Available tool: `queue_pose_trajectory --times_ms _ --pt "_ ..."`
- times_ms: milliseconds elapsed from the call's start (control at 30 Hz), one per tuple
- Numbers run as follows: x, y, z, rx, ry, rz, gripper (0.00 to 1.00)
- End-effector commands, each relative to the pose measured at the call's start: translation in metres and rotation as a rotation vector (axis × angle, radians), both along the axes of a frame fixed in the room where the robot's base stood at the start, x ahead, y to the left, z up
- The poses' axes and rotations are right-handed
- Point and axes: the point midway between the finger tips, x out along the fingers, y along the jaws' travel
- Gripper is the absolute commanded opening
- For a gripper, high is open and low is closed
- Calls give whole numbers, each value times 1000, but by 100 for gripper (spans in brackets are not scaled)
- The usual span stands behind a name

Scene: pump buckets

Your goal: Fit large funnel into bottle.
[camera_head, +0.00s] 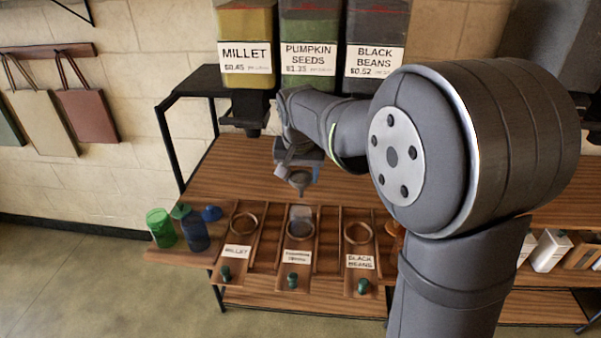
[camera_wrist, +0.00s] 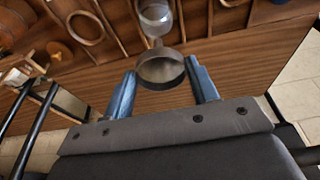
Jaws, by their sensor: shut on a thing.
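A grey funnel (camera_head: 299,179) hangs below my gripper (camera_head: 297,164) in the head view, above the table. In the wrist view the funnel (camera_wrist: 161,72) sits between the two blue fingers of my gripper (camera_wrist: 160,78), which is shut on it. A clear bottle (camera_head: 300,213) stands in the middle holder, behind the label there. In the wrist view the bottle (camera_wrist: 155,14) shows just beyond the funnel. The funnel is above the bottle and appears apart from it; the exact gap is hard to tell.
A green cup (camera_head: 161,228) and a blue bottle (camera_head: 196,231) stand at the table's left end, with a blue lid (camera_head: 211,213) beside them. Empty rings, left (camera_head: 243,223) and right (camera_head: 357,231), flank the middle holder. Bulk dispensers (camera_head: 308,45) hang above the back.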

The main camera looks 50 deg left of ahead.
Motion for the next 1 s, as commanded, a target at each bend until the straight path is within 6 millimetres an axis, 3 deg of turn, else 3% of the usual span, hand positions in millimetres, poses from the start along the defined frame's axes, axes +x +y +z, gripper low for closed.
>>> queue_pose_trajectory --times_ms 1000 --pt "0 0 -12 0 0 0 39"
